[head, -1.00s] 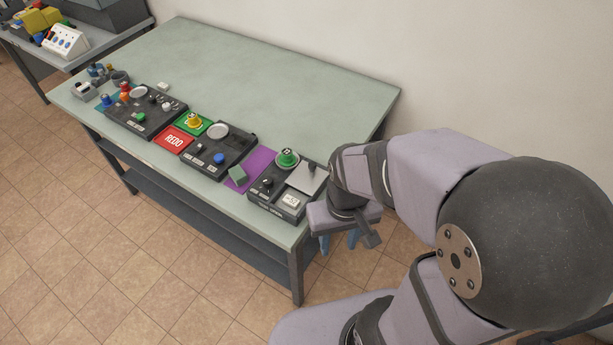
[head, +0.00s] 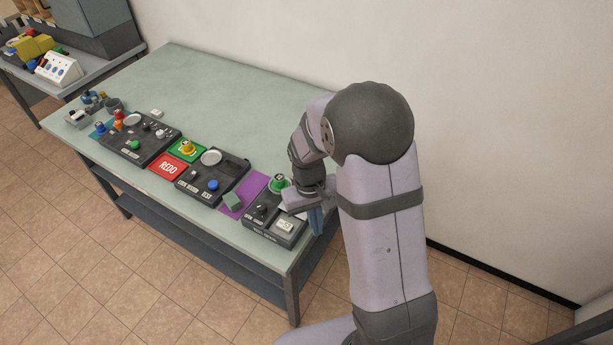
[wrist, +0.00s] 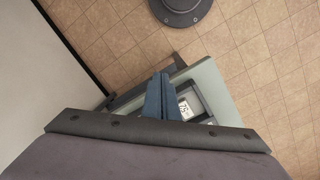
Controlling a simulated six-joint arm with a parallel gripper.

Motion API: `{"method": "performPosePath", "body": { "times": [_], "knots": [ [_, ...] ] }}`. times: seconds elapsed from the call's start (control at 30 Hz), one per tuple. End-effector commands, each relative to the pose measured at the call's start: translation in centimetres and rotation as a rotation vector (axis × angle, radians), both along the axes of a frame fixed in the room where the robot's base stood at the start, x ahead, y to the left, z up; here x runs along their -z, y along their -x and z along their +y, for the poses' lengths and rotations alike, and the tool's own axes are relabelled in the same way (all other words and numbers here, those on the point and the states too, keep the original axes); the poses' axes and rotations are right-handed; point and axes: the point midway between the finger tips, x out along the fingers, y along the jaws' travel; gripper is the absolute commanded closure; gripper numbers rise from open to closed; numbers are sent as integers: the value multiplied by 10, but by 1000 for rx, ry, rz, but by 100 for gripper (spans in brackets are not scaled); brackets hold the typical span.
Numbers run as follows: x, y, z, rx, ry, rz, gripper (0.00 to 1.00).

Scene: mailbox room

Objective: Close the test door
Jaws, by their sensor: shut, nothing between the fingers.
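The rightmost dark control box (head: 258,228) sits at the table's front right corner. It carries a white labelled block (head: 285,226), a dark knob and a green knob on a round base (head: 279,184). A pale flat plate, possibly the test door, is mostly hidden behind my gripper in the head view; I cannot tell its angle. My gripper (head: 316,221) is shut and empty, its blue fingers pointing down by the box's right side. In the wrist view the shut fingers (wrist: 160,84) cover part of the box, with the white block (wrist: 184,108) beside them; contact cannot be told.
Two more dark control boxes (head: 138,145) (head: 196,187) stand along the table's front edge, with a red REDO card (head: 168,168) and a purple mat (head: 236,203) between boxes. The back of the green table (head: 210,90) is mostly clear. A wall stands behind.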

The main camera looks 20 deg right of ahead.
Motion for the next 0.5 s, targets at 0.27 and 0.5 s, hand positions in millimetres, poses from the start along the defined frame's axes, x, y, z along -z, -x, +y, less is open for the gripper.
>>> {"method": "performPosePath", "body": {
  "times": [0.27, 0.5],
  "knots": [
    [-57, -153, -17, 260, 65, -337, 100],
    [-75, -174, -24, 529, 62, -431, 100]
  ]
}}
